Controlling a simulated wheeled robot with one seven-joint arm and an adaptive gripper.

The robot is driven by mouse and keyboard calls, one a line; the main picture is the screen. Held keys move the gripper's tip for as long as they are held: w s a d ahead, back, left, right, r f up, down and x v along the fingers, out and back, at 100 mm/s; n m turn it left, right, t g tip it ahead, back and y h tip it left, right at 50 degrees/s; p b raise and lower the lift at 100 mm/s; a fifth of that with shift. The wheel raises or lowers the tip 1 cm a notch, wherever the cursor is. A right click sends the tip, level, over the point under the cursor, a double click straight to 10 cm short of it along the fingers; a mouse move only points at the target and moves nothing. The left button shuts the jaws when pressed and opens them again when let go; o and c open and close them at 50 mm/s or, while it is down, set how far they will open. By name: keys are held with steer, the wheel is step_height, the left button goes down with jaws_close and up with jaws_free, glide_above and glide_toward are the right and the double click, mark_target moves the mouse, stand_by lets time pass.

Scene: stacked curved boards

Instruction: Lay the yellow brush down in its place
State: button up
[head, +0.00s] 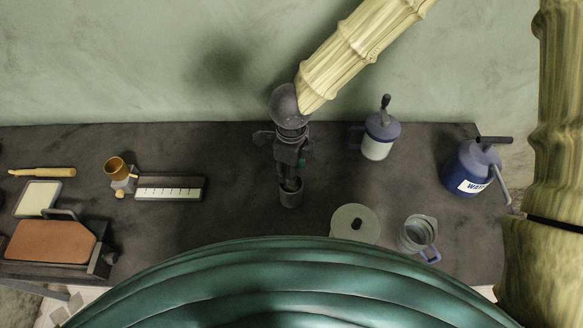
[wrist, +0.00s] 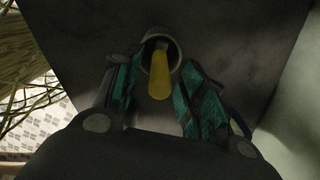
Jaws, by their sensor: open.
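A yellow object (wrist: 159,82), likely the yellow brush's handle, stands in a small grey cup (wrist: 172,49) in the wrist view. Its lower part is hidden inside the cup. The cup also shows in the head view (head: 291,199), near the middle of the dark bench, below my gripper. My gripper (head: 289,176) points down over the cup. In the wrist view its two green-padded fingers (wrist: 158,100) are apart, one on each side of the yellow handle, with gaps between. It is open and holds nothing that I can see.
Left of the cup lie a marked block (head: 170,188), a brown cup on a stand (head: 116,168), a wooden-handled tool (head: 42,172) and a brown slab (head: 50,241). At right are a grey disc (head: 355,222), glass jug (head: 416,235), lidded jar (head: 378,140) and blue can (head: 470,170).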

step_height(320, 180, up, 12)
steer(key=shift+f, duration=0.25)
stand_by(0.3)
steer(key=shift+s+d, duration=0.1)
